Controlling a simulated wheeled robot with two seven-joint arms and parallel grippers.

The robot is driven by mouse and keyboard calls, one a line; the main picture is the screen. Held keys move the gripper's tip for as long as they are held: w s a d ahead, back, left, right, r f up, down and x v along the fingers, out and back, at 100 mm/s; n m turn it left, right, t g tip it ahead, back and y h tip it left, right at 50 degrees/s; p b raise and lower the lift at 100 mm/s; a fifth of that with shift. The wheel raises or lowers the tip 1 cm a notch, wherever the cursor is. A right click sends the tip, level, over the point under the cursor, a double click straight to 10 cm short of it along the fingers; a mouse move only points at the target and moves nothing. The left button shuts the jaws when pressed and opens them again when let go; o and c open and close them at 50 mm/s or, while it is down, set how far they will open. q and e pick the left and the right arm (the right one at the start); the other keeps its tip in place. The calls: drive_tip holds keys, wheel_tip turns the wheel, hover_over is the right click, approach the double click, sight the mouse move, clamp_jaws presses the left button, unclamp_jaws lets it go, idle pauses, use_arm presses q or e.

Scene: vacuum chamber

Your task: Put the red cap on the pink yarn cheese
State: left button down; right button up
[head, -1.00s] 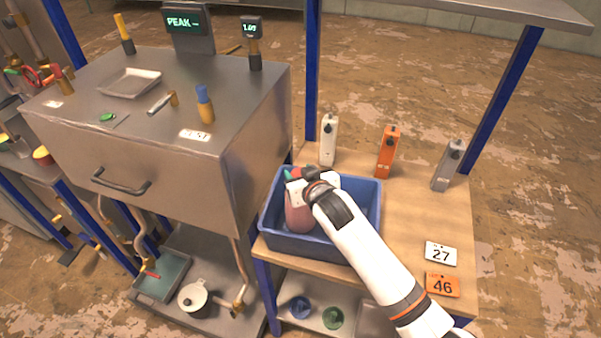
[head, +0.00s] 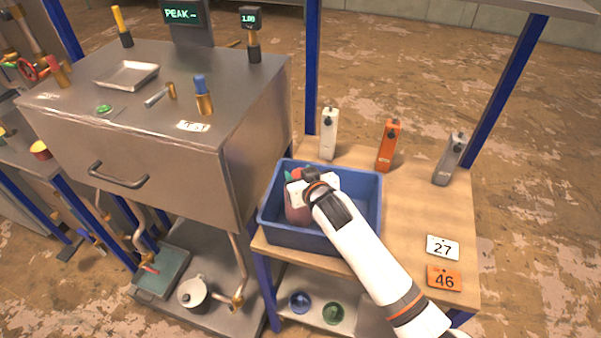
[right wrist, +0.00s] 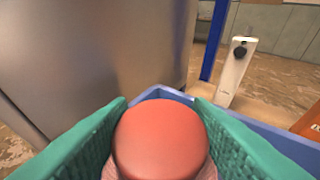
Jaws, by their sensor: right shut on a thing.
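The red cap (right wrist: 160,138) fills the space between the two teal fingers of my right gripper (head: 294,176) and shows as a smooth red dome in the right wrist view. My right gripper is shut on it. The pink yarn cheese (head: 298,213) stands in the blue bin, directly below the cap, and my gripper partly hides it. In the right wrist view, pink shows at both sides under the cap. I cannot tell whether the cap is fully seated on it. My left gripper is not in view.
The blue bin's (head: 372,205) walls surround the pink yarn cheese closely on the left. A steel cabinet (head: 255,140) stands left of the bin. White (head: 328,135), orange (head: 388,147) and grey (head: 449,160) upright devices stand behind and right. The wooden shelf (head: 415,210) is clear between them and the number plates.

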drive_tip(key=o, duration=1)
drive_tip(key=b+v, duration=0.1)
drive_tip(key=v, duration=1.1)
